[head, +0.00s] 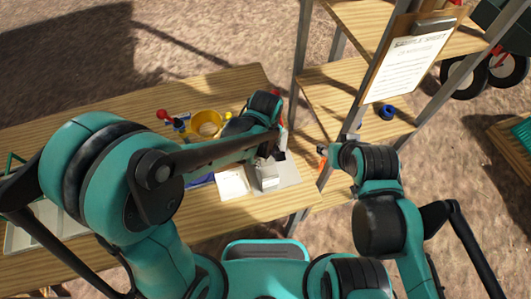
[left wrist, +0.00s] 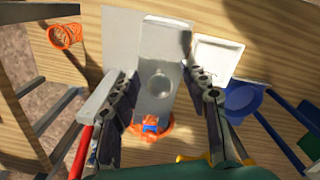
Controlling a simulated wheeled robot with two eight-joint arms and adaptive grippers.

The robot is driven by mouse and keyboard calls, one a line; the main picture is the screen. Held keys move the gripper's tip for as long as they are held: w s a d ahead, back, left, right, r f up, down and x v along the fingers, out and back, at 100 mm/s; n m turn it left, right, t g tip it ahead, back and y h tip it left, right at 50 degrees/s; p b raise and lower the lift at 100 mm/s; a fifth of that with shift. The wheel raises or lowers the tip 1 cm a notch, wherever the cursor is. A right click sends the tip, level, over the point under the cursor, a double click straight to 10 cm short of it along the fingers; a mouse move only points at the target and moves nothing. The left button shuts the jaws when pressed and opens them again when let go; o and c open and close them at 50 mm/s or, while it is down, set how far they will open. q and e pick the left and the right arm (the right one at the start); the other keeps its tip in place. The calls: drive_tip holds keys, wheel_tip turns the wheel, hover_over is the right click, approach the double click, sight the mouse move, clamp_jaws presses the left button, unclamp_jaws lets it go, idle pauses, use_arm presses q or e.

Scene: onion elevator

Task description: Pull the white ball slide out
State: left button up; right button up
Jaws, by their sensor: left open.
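A pale grey-white block-like piece with a round dimple, which looks like the ball slide (left wrist: 158,82), lies between the fingers of my left gripper (left wrist: 160,74) in the left wrist view. The fingers are apart, one on each side of it, and I see no clear contact. In the head view the pale block (head: 267,178) sits on a light plate on the table, just below my left gripper (head: 274,150). My right gripper (head: 324,156) is to the right, beside the shelf post; its fingers are too small to read.
An orange ring with a blue piece (left wrist: 152,128) lies at the block's near end. An orange coil (left wrist: 65,36) is left. A yellow bowl (head: 206,124) and wooden shelves (head: 345,85) stand near my arms.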

sight(271, 176)
use_arm(q)
drive_tip(key=shift+c, duration=0.3)
clamp_jaws()
drive_tip(key=shift+s, duration=0.2)
drive_tip(key=shift+s+d, duration=0.25)
drive_tip(key=shift+s, duration=0.5)
drive_tip(key=shift+s+d, duration=0.3)
drive_tip(key=shift+s, duration=0.5)
drive_tip(key=shift+s+d, duration=0.25)
drive_tip(key=shift+s, duration=0.5)
drive_tip(key=shift+o, duration=0.2)
unclamp_jaws()
